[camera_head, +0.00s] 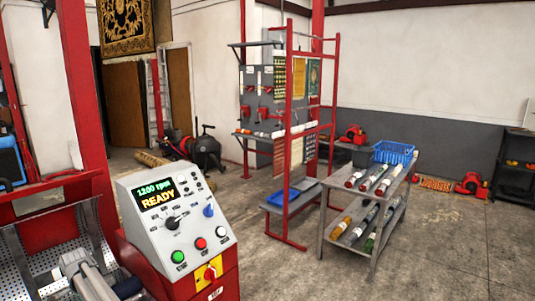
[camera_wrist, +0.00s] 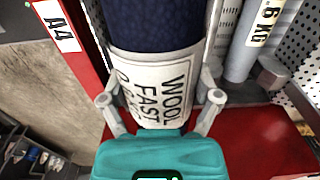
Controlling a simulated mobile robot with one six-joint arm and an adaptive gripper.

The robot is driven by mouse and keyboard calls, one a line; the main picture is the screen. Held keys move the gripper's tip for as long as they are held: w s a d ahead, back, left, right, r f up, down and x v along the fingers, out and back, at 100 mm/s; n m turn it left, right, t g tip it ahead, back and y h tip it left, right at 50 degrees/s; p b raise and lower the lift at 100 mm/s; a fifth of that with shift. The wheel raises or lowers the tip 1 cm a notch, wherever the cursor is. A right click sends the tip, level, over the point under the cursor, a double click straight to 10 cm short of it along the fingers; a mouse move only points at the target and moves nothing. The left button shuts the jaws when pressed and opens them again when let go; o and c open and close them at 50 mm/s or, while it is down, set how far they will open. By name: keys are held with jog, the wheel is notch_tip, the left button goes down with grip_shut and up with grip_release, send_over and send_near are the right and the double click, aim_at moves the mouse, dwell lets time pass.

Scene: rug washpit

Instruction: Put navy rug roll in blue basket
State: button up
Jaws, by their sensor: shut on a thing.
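The navy rug roll (camera_wrist: 155,28) shows at the top middle of the wrist view, with a white paper band reading "WOOL FAST" around its near end. My gripper (camera_wrist: 161,98) has a finger on each side of the banded end and is shut on it. The roll's far end is out of view. The blue basket (camera_head: 394,152) stands on the back of the grey cart's top, right of centre in the head view. It is far from the roll, and its inside is mostly hidden.
The grey cart (camera_head: 333,184) bears several banded rolls on both levels. A red rack (camera_head: 290,120) with a low blue tray (camera_head: 283,197) stands left of it. A control console (camera_head: 172,230) is near. A grey roll marked "6 KG" (camera_wrist: 250,45) and a red post (camera_wrist: 75,62) flank my gripper.

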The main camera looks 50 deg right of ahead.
notch_tip(320, 180, up, 5)
jog(key=p, duration=0.4)
jog(key=shift+s, duration=0.15)
